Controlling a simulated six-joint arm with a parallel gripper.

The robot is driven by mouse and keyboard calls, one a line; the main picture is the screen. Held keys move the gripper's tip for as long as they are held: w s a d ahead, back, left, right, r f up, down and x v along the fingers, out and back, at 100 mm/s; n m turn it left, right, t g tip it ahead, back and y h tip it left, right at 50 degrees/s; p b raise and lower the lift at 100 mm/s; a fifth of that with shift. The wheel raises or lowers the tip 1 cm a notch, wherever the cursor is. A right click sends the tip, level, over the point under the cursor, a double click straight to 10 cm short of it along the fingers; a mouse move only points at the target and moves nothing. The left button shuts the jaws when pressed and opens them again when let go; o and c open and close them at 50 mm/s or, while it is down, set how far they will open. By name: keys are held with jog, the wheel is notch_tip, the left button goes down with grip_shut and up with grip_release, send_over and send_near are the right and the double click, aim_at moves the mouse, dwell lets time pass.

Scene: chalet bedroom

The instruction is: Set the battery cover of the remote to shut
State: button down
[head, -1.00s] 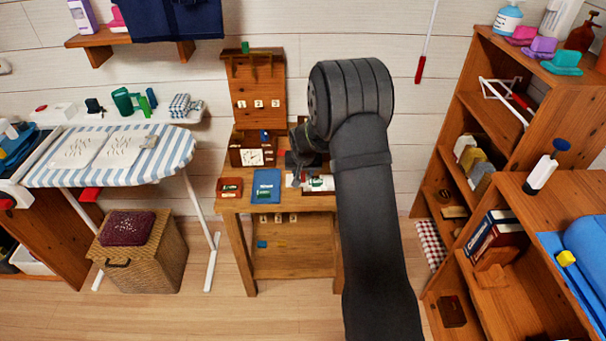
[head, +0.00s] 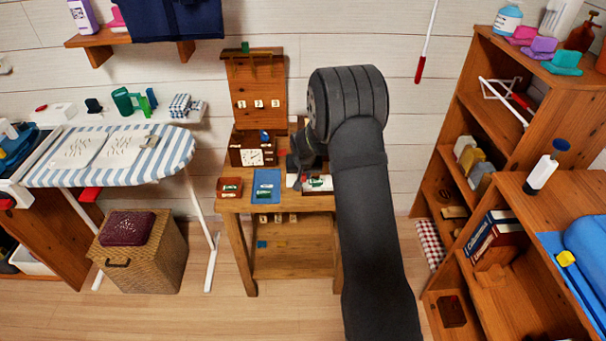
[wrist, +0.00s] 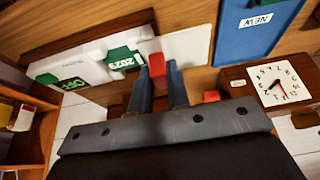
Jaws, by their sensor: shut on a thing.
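My gripper (wrist: 160,72) points down at the small wooden desk (head: 240,204). Its two fingers are closed around a small red piece (wrist: 156,64), which shows between the fingertips in the wrist view. A white panel (wrist: 190,46) lies just beyond the fingertips. In the head view the fingertips are at the desk's right part, beside a white and green item (head: 318,183), and my arm hides part of this area.
A clock (wrist: 280,80) in a wooden box stands close to my gripper. A blue tray (head: 267,180) marked NEW and a small reddish tray (head: 230,187) lie to the left on the desk. A pegboard (head: 255,85) rises behind. Shelves (head: 510,150) stand at right.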

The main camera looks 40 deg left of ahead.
jog(key=w+d, duration=0.4)
jog(key=shift+w+d, duration=0.2)
jog(key=c, duration=1.4)
grip_release()
jog(key=shift+o, duration=0.2)
jog(key=v, duration=1.7)
jog(key=shift+r, duration=0.2)
jog(key=shift+f, duration=0.15)
jog(key=x, duration=1.7)
